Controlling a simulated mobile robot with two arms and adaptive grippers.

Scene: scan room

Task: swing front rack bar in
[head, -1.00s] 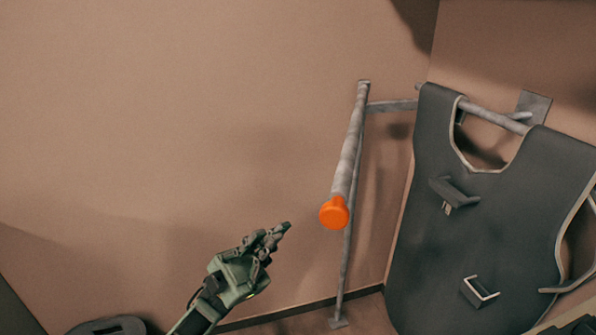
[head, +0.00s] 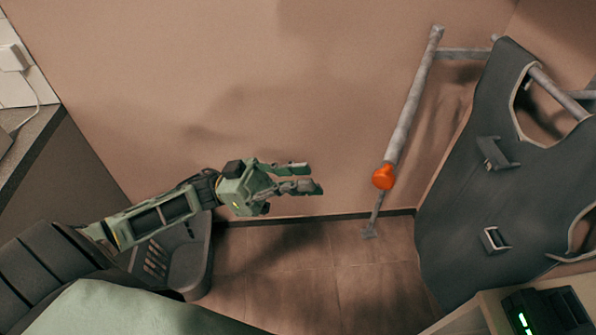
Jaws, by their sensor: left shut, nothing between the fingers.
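The front rack bar (head: 413,100) is a mottled grey bar with an orange end knob (head: 383,177), right of centre in the head view. It juts out from the rack's upright toward me. My left gripper (head: 316,179) reaches in from the left, with its fingertips pointing right at the knob. It is shut and empty, with a clear gap between it and the knob. A dark grey apron (head: 480,200) hangs on another rack bar (head: 560,93) at the right. My right gripper does not show.
A bare wall (head: 230,80) stands behind the bar. A dark grey bin (head: 201,262) stands on the floor below my left arm. A counter (head: 32,135) is at the far left, and a pale green surface (head: 150,312) at the bottom left. Tiled floor (head: 320,275) is clear below the knob.

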